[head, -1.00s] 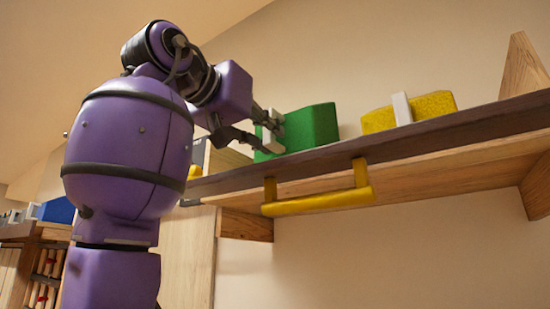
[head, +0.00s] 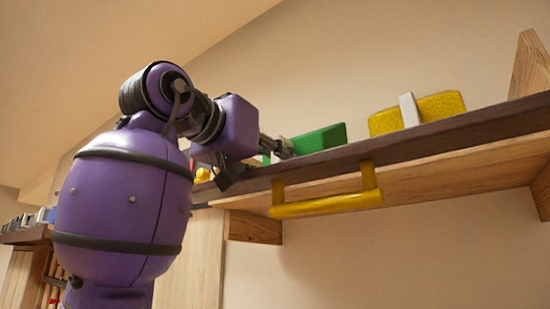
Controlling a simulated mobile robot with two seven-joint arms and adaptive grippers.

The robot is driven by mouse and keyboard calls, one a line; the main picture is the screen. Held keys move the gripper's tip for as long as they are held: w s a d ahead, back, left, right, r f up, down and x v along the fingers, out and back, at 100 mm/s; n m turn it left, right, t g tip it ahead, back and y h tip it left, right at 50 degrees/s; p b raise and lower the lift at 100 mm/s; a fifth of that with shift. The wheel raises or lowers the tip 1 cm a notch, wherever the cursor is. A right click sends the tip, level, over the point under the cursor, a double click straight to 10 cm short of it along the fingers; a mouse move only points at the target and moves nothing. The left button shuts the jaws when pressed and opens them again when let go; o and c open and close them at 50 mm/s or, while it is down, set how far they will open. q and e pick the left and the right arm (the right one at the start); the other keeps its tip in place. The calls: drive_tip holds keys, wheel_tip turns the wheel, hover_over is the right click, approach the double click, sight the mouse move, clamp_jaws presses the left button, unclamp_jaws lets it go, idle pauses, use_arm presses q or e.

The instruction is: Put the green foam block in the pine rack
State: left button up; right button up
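The green foam block (head: 321,139) shows above the front edge of the dark shelf (head: 400,140), its top sloping; the edge hides its lower part. My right gripper (head: 279,149) is at the block's left end, with green on both sides of its fingers. It looks shut on the block, though the fingertips are partly hidden. Whether the block touches the shelf top is hidden. I cannot tell which wooden piece is the pine rack; a slatted wooden unit (head: 53,283) stands at the far left, partly behind my arm. My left gripper is not in view.
A yellow block (head: 440,105) with a pale upright strip stands on the shelf to the right. A yellow handle (head: 325,205) hangs below the shelf's front. A wooden bracket (head: 530,65) rises at the right end. A small yellow ball (head: 202,174) shows near my forearm.

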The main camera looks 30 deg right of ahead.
drive_tip(key=shift+r, duration=0.2)
drive_tip(key=v, duration=1.2)
drive_tip(key=shift+b, duration=0.35)
